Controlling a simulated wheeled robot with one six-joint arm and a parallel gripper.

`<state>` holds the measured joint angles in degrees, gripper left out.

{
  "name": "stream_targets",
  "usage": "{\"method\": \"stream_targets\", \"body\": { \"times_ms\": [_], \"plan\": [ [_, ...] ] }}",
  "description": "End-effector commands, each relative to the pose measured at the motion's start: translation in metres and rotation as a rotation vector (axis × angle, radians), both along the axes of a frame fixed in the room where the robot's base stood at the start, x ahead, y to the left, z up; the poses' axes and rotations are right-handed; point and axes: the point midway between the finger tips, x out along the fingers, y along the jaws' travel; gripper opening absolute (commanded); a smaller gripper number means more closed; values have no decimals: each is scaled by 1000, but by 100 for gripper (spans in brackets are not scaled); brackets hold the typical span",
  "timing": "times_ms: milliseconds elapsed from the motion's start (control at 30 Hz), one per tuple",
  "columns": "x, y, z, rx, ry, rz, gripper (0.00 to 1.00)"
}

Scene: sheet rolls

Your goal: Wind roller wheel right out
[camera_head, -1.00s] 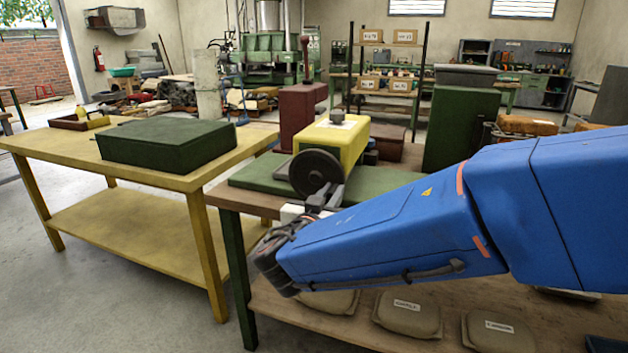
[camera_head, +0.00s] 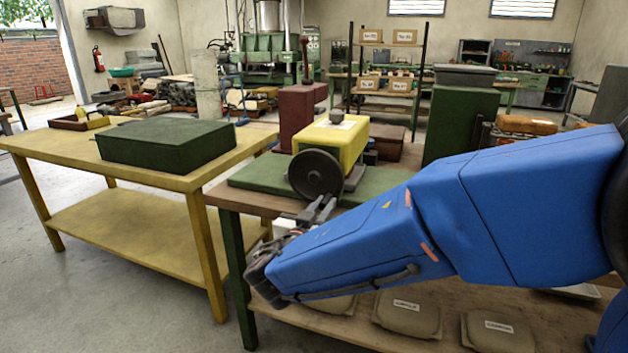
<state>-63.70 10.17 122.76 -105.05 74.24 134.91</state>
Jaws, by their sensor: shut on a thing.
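The roller wheel (camera_head: 316,173) is a dark round disc on the front of a yellow-topped machine (camera_head: 331,137). The machine stands on a green plate (camera_head: 247,179) on the brown-topped workbench. My gripper (camera_head: 324,205) is at the lower edge of the wheel, its grey fingers shut on the wheel's rim or a handle there; I cannot tell which, as the contact is small and partly hidden. My blue arm reaches in from the right and covers the right part of the plate and bench.
A yellow table (camera_head: 196,183) with a dark green box (camera_head: 166,144) stands to the left. A dark red box (camera_head: 298,118) and a tall green cabinet (camera_head: 458,125) stand behind the machine. Tan packs (camera_head: 407,314) lie on the bench's lower shelf. Floor is clear at left front.

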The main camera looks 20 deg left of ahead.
Motion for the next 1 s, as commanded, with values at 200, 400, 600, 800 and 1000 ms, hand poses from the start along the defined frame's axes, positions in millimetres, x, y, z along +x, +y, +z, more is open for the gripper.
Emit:
{"method": "stream_targets", "body": {
  "times_ms": [200, 400, 600, 800, 1000],
  "plan": [
    [1, 10, -2, 1, -2, 3, 0],
    [1, 19, -3, 3, -4, 4, 0],
    [1, 26, -5, 3, -4, 5, 0],
    [1, 38, -7, 3, -4, 5, 0],
    [1, 43, -8, 2, -3, 5, 0]
  ]
}}
